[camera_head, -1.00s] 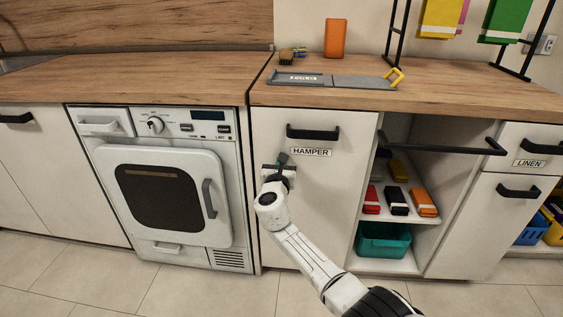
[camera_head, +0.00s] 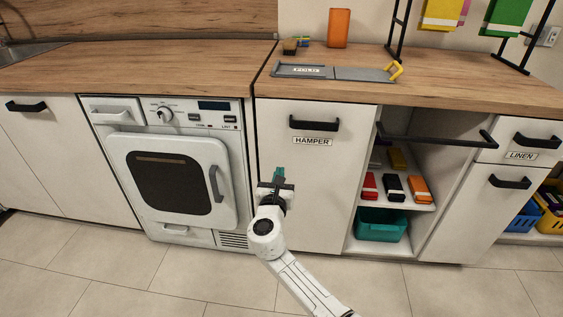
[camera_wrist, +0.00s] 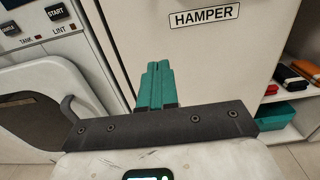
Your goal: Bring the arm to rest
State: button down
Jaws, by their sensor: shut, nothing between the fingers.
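My gripper (camera_head: 279,173) is in front of the lower part of the white hamper door in the head view, at the upper end of my white arm. In the wrist view its teal fingers (camera_wrist: 157,86) are pressed together with nothing between them. The hamper door (camera_head: 330,185) is shut, with a black handle (camera_head: 314,123) and a HAMPER label (camera_head: 312,141) above my gripper. I cannot tell the exact gap between the fingertips and the door.
A white dryer (camera_head: 175,170) stands to the left, its door shut. To the right, an open shelf holds folded cloths and a teal bin (camera_head: 381,225). A grey folding board (camera_head: 335,73) lies on the wooden counter. The tiled floor in front is clear.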

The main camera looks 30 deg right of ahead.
jog(key=shift+s+a, duration=0.4)
jog(key=shift+s, duration=0.1)
jog(key=s+d+f+m+g+y, duration=0.1)
jog(key=s+d+f+m+g, duration=0.2)
jog(key=s+m, duration=0.35)
jog(key=s+f+m+g, duration=0.3)
jog(key=s+f+m, duration=0.25)
jog(key=s, duration=0.25)
jog(key=s+d+f+m+g+y, duration=0.1)
jog(key=s+d+f+m+g, duration=0.15)
jog(key=s+m, duration=0.45)
jog(key=s+a+f+m+g+y, duration=0.1)
jog(key=s+a+m+g+y, duration=0.15)
jog(key=s, duration=0.55)
jog(key=s+a+f+m+g+y, duration=0.1)
jog(key=s+a+m+y, duration=0.2)
jog(key=s, duration=0.5)
jog(key=s+a+f+m+g+y, duration=0.1)
jog(key=s+a+f+m+y, duration=0.15)
jog(key=s+m, duration=0.4)
notch_tip(320, 180, up, 21)
jog(key=s+n+p, duration=0.1)
jog(key=s+p, duration=0.1)
jog(key=p, duration=1.8)
jog(key=shift+d+n+g, duration=0.25)
jog(key=shift+n+g, duration=0.05)
jog(key=shift+n, duration=0.1)
